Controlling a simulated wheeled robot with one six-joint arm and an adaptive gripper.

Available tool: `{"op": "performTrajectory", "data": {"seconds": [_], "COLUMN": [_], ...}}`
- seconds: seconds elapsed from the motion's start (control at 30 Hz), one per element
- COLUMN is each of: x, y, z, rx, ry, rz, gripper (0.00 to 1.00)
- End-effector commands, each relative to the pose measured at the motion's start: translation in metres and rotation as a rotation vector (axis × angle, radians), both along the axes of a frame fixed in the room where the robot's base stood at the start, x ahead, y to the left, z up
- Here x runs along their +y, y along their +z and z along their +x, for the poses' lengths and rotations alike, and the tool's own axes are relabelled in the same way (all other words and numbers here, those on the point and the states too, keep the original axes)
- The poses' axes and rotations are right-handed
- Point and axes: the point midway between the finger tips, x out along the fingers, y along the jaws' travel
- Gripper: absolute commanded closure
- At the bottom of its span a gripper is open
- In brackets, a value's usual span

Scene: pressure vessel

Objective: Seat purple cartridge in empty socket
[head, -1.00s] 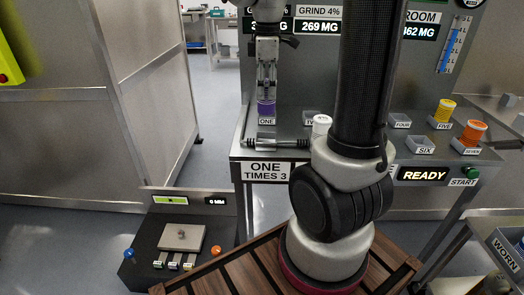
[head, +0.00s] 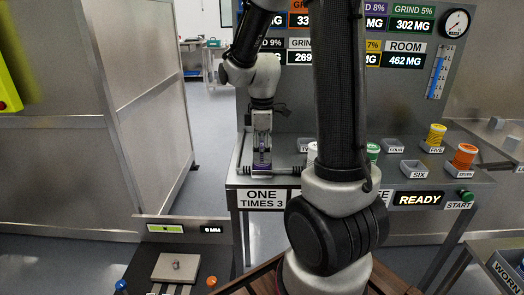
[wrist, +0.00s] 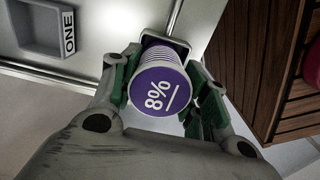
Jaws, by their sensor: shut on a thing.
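The purple cartridge (head: 262,158) is upright in my gripper (head: 262,146) at the left front of the steel table. In the wrist view the purple cartridge (wrist: 158,88) shows its lid marked 8%. The fingers of my gripper (wrist: 164,72) are closed on both its sides. A dark square-edged holder (wrist: 178,43) shows right behind the cartridge, by a metal rod; I cannot tell whether the cartridge sits inside it. The tray labelled ONE (wrist: 52,28) is empty, at the upper left.
A yellow cartridge (head: 436,136) stands at FIVE and an orange one (head: 465,155) at SEVEN. A green one (head: 373,152) is partly hidden by my arm. The tray at SIX (head: 413,169) looks empty. A low console (head: 172,262) stands at the front left.

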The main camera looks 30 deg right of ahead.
Motion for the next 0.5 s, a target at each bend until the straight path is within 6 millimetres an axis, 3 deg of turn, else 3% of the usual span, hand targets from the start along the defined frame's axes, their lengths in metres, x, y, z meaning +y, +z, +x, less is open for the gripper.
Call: {"op": "performTrajectory", "data": {"seconds": [0.07, 0.1, 0.2, 0.5], "x": [0.0, 0.0, 0.0001, 0.0], "y": [-0.0018, -0.0027, -0.0023, -0.0019], "z": [0.0, -0.0001, -0.0001, 0.0], "rx": [0.001, 0.001, 0.001, 0.0], "ry": [0.0, 0.0, 0.0, 0.0], "rz": [0.001, 0.0, 0.001, 0.0], "gripper": [0.88, 0.53, 0.35, 0.34]}}
